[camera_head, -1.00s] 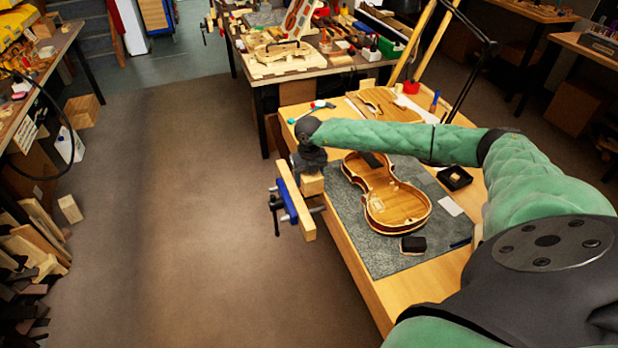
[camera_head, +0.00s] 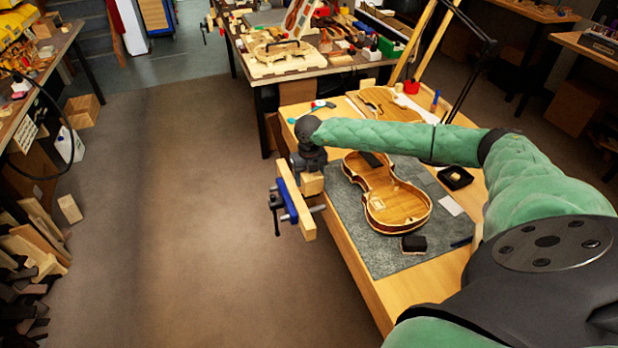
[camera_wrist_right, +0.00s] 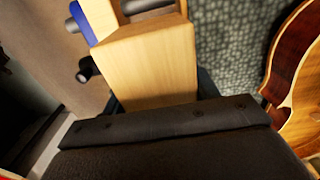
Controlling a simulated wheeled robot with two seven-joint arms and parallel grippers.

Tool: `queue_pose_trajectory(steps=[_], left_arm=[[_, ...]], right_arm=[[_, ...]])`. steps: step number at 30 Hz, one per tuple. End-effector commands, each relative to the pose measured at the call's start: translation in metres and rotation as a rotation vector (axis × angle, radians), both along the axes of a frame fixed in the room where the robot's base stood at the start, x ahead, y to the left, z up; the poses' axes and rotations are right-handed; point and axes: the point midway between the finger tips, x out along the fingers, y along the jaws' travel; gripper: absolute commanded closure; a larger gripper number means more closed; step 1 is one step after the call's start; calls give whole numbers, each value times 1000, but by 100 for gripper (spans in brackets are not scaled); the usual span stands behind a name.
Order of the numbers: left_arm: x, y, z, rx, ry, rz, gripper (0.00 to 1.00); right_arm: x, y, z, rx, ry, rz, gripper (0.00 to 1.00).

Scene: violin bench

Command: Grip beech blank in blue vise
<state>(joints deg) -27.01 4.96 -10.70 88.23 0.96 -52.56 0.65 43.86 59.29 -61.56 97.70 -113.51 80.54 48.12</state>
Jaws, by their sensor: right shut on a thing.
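The beech blank (camera_head: 312,184) is a pale block just below my right gripper (camera_head: 309,166), at the bench's left edge. In the right wrist view the blank (camera_wrist_right: 150,62) sits between the dark fingers of my right gripper (camera_wrist_right: 160,92), which is shut on it. The blue vise (camera_head: 287,201) is on the bench's left side, with a long wooden outer jaw (camera_head: 295,203). The blank is beside the inner side of that jaw; I cannot tell if they touch. The vise's blue part (camera_wrist_right: 84,20) shows at the wrist view's upper left. My left gripper is not in view.
A violin body (camera_head: 392,195) lies on a grey mat (camera_head: 382,258) right of the vise. A dark block (camera_head: 413,244) and a small black tray (camera_head: 455,178) are near it. Open floor (camera_head: 190,230) lies left of the bench.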

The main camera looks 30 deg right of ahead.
Motion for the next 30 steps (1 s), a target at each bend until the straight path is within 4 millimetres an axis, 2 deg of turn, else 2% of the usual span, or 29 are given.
queue_pose_trajectory(steps=[30], left_arm=[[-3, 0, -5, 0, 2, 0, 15]], right_arm=[[0, 0, 0, 0, 0, 0, 74]])
